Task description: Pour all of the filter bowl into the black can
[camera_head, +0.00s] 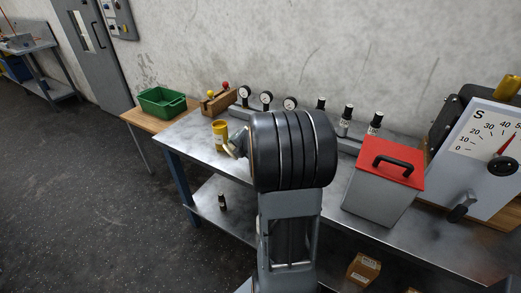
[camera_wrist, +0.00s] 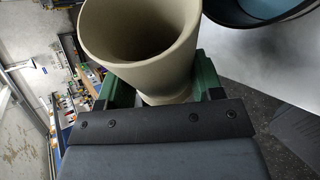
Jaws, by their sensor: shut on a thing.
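The filter bowl, a beige round vessel (camera_wrist: 140,62), fills the top middle of the wrist view with its wide mouth open. My gripper (camera_wrist: 163,84) is shut on it, with a green finger on each side of its narrower lower part. Its inside is shadowed and I cannot make out any contents. A dark-walled can with a bluish inside (camera_wrist: 262,14), which looks like the black can, stands apart from the bowl at the top right, cut by the frame edge. In the head view my arm hides most of the gripper, and I cannot make out the black can.
In the head view a yellow can (camera_head: 219,134) stands close left of my arm on the steel bench (camera_head: 190,137). Gauges (camera_head: 267,98) line the back. A red-lidded grey box (camera_head: 380,195) and a dial panel (camera_head: 485,140) stand right. A green tray (camera_head: 161,103) is far left.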

